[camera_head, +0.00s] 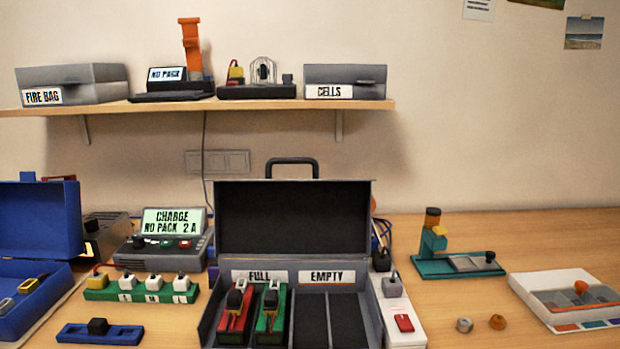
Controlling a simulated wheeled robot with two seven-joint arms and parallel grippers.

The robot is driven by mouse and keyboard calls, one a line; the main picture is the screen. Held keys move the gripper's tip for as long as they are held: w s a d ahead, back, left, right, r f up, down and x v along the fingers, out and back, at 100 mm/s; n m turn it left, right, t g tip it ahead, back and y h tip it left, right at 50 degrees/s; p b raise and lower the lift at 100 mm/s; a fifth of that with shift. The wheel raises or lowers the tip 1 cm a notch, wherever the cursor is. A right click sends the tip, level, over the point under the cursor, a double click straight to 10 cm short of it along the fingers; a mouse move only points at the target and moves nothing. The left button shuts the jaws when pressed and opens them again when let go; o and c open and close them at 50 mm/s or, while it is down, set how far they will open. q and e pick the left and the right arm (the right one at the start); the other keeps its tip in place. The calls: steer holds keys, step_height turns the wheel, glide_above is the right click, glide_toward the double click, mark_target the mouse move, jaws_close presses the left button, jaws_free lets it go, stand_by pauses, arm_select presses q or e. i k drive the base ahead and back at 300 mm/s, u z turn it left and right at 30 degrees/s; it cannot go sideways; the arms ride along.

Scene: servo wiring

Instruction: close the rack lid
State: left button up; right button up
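The rack is a grey case (208,322) standing in the middle of the table near the front edge. Its lid (294,218) is open and stands upright at the back, dark inside, with a black handle (292,162) on top. The "FULL" side holds a red pack (234,318) and a green pack (271,318), each with a dark top piece. The "EMPTY" side (328,312) shows bare dark slots. Neither of my grippers shows in the head view.
An open blue case (40,222) stands at the left. A charger reading "NO PACK" (160,240) and a green strip (140,290) sit left of the rack. A white power strip (400,315) stands close along its right side. A shelf (270,106) hangs above.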

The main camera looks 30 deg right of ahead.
mark_target(315, 217)
steer(key=z, duration=0.25)
steer(key=i, duration=0.4)
steer(key=z, duration=0.6)
